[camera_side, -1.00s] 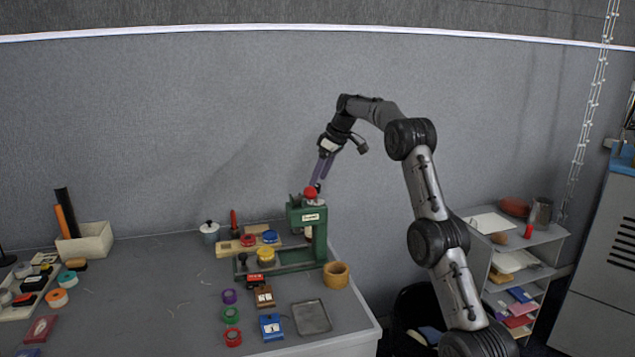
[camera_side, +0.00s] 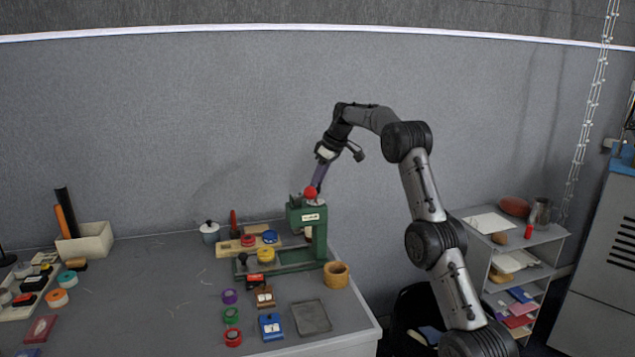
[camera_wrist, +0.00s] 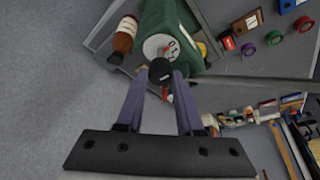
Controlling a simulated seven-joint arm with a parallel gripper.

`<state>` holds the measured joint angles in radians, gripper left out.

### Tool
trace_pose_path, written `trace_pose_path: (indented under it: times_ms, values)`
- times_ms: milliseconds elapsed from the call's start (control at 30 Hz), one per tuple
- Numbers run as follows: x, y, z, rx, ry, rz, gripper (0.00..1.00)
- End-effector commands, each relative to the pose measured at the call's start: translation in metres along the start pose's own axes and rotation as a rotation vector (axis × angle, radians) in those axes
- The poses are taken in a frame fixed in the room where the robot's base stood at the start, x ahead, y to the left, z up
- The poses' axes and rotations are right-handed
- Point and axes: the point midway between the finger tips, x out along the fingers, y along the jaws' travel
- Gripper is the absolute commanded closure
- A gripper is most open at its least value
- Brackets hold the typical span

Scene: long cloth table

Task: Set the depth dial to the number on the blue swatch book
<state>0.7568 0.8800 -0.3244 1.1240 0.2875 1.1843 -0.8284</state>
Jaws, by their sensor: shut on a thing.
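The green press (camera_side: 307,218) stands at the back right of the table. The dial (camera_wrist: 153,46) also shows in the wrist view, with dark figures and a red mark, partly covered. My gripper (camera_side: 316,187) points down from above, its purple fingers shut on the dial's black knob (camera_wrist: 160,69). The blue swatch book (camera_side: 271,328) lies at the table's front right with a white label; its number is too small to read surely.
A brown swatch book (camera_side: 265,299), a grey tray (camera_side: 311,317) and a wooden ring (camera_side: 337,274) lie near the press. Purple, green and red rolls (camera_side: 232,337) line up left of the books. The table's middle left is mostly clear.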

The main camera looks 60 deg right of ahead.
Motion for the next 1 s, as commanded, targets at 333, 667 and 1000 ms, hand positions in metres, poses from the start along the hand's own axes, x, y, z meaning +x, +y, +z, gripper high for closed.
trace_pose_path:
  times_ms: [333, 667, 1000]
  values:
    - [-0.0015, -0.0009, -0.0005, 0.035, 0.001, 0.015, 1.00]
    - [-0.0017, -0.0029, -0.0010, 0.231, 0.001, 0.097, 1.00]
    - [-0.0010, -0.0047, -0.0023, 0.525, 0.002, 0.220, 1.00]
